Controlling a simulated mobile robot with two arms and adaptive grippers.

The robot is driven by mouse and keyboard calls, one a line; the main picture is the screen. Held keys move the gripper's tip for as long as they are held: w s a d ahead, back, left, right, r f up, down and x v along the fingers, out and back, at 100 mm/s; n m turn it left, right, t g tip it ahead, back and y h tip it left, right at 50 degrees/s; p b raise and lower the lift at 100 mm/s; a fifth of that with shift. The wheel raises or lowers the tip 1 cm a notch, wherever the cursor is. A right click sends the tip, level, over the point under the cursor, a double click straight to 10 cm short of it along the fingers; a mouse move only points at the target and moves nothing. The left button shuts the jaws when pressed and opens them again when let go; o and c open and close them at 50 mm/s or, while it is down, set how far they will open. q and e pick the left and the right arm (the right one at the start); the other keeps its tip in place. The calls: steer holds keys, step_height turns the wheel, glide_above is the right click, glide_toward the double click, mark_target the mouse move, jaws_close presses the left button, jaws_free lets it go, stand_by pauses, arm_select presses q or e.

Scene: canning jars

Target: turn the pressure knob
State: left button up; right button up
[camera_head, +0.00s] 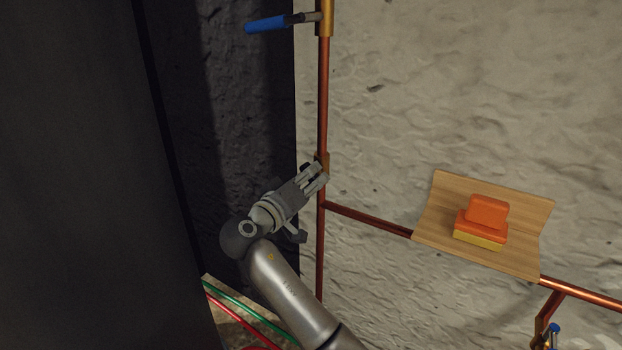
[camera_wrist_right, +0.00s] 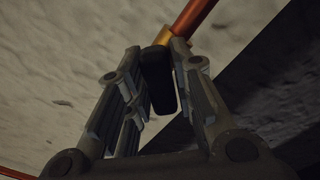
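The pressure knob (camera_wrist_right: 160,78) is a black, elongated handle on a brass fitting of the copper pipe, seen in the right wrist view. In the head view my right gripper (camera_head: 319,174) is at the brass fitting (camera_head: 322,160) on the upright pipe and largely hides the knob. In the right wrist view my right gripper (camera_wrist_right: 158,58) has its fingers parted on either side of the knob. A narrow gap shows on the knob's left, while the right finger is very close to it; contact there is unclear. My left gripper is not in view.
A blue-handled valve (camera_head: 268,24) sits higher on the upright copper pipe (camera_head: 322,100). A wooden shelf (camera_head: 437,205) with stacked orange sponges (camera_head: 487,212) is at the right. Another blue handle (camera_head: 553,330) is at lower right. Red and green hoses (camera_head: 245,310) lie below.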

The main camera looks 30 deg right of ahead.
steer(key=o, duration=0.3)
steer(key=v, duration=0.7)
steer(key=shift+s+a, duration=0.15)
steer(key=shift+a, duration=0.05)
stand_by(0.3)
